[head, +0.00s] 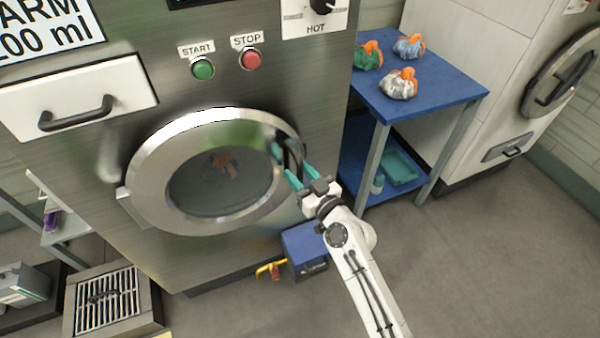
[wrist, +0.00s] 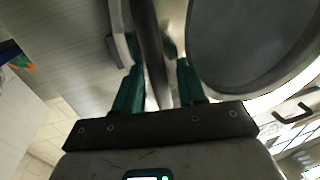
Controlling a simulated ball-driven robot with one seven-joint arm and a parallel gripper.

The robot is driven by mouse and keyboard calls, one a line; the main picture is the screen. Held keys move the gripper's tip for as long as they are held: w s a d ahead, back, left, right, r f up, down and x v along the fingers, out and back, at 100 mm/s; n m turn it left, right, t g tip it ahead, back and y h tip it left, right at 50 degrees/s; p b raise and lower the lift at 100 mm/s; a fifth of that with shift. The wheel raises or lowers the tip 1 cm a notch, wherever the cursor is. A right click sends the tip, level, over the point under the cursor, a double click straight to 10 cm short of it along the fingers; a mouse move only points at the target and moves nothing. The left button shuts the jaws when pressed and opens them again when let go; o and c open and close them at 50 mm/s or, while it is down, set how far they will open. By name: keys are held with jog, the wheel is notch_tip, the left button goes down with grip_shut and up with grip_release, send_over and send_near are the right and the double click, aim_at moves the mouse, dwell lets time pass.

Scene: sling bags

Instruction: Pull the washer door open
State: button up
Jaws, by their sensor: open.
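The washer door (head: 146,196) is a round steel ring with a dark glass window (head: 205,190) in the head view. Its hinge side is on the left. It looks closed against the steel front, though a small gap cannot be ruled out. The dark handle (head: 293,152) stands on its right edge. My gripper (head: 283,165) is at that handle with its teal fingers apart. In the wrist view, the handle bar (wrist: 150,45) runs between the fingers of my gripper (wrist: 160,70), and I see no clear grip on it. The door's window (wrist: 245,45) fills the upper right there.
A blue table (head: 430,103) with several tied bags (head: 399,84) stands right of the washer. A blue box (head: 303,246) sits on the floor below the door. A drain grate (head: 103,300) lies at lower left. Floor on the right is open.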

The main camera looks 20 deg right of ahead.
jog(key=shift+c, duration=0.4)
grip_shut()
